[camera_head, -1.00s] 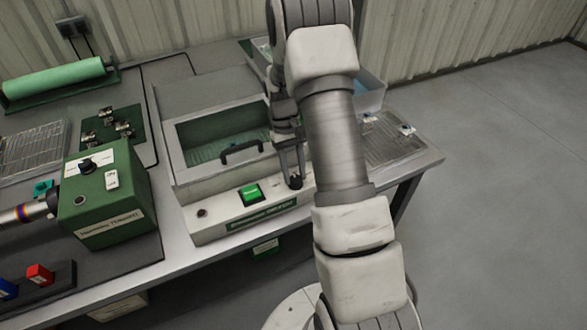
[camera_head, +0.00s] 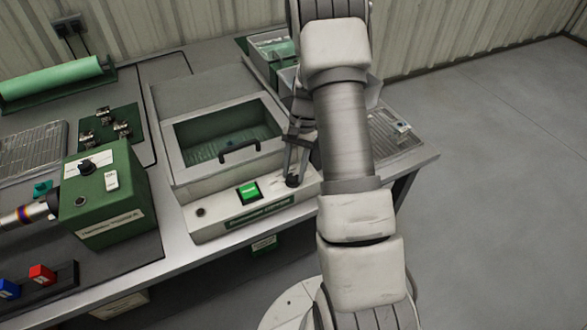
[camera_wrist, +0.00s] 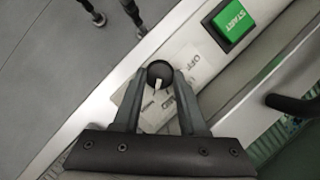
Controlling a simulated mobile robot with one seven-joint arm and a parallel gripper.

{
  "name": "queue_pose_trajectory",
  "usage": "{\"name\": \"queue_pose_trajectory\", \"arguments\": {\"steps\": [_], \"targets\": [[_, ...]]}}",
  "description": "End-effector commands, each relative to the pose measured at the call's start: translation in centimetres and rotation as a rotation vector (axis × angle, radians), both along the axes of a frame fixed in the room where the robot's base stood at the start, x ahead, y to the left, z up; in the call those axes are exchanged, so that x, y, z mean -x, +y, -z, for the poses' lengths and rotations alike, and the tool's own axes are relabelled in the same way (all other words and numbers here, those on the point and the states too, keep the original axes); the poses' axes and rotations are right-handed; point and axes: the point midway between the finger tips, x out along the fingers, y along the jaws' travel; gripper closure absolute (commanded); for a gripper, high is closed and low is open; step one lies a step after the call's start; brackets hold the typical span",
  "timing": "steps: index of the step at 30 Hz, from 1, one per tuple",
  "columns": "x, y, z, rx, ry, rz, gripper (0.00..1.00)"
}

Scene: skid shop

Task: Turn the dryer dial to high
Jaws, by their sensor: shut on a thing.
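The dryer (camera_head: 190,226) stands on the bench, a pale box with a windowed lid. Its small dark dial (camera_head: 292,181) is at the right of its front panel. My gripper (camera_head: 294,176) is above the dial with its fingers around it. In the wrist view, my gripper (camera_wrist: 160,76) is shut on the round black dial (camera_wrist: 159,70). A white pointer mark on the dial points toward the bottom of that picture, between my fingers. The label (camera_wrist: 193,62) beside the dial reads OFF; other lettering is partly hidden by the fingers.
The green START button (camera_head: 249,192) is left of the dial, and the lid handle (camera_head: 239,152) is behind it. A green control box (camera_head: 103,205) stands to the left. Clear trays (camera_head: 275,50) and a wire rack (camera_head: 392,138) lie behind and right of my arm.

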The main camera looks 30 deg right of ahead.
Motion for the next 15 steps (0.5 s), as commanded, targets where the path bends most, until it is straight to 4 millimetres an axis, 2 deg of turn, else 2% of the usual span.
{"name": "queue_pose_trajectory", "arguments": {"steps": [15], "targets": [[0.0,-0.09,-0.04,0.001,-0.002,0.075,1.0]]}}
